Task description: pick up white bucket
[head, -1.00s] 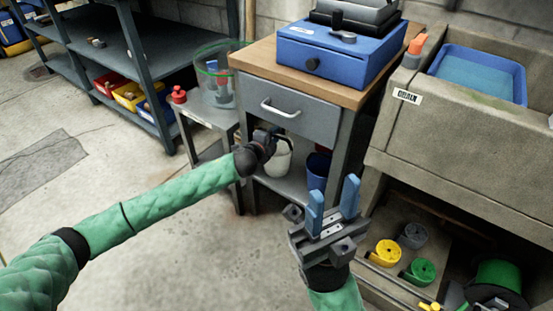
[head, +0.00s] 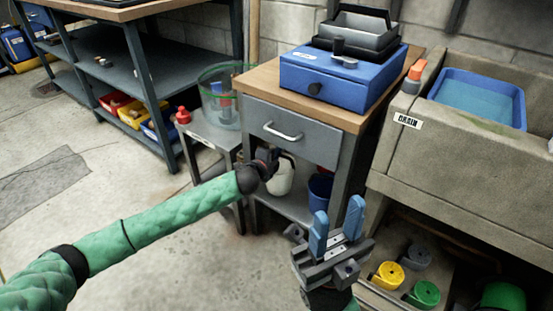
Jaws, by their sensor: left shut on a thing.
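The white bucket (head: 282,178) is in the open space under the drawer of the small workbench, above its lower shelf. My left gripper (head: 270,160) is at the bucket's upper left and shut on it. The gripper's fingers and part of the bucket's rim are hard to make out behind my wrist. Whether the bucket touches the shelf I cannot tell. My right gripper (head: 337,228) is empty and open, its two blue fingers apart, in front of the bench's right leg.
A blue bucket (head: 320,190) stands on the lower shelf (head: 291,207) right of the white one. The drawer (head: 290,131) is above. A side table (head: 207,137) with a clear container stands left; a concrete sink (head: 450,165) stands right. The floor in front is clear.

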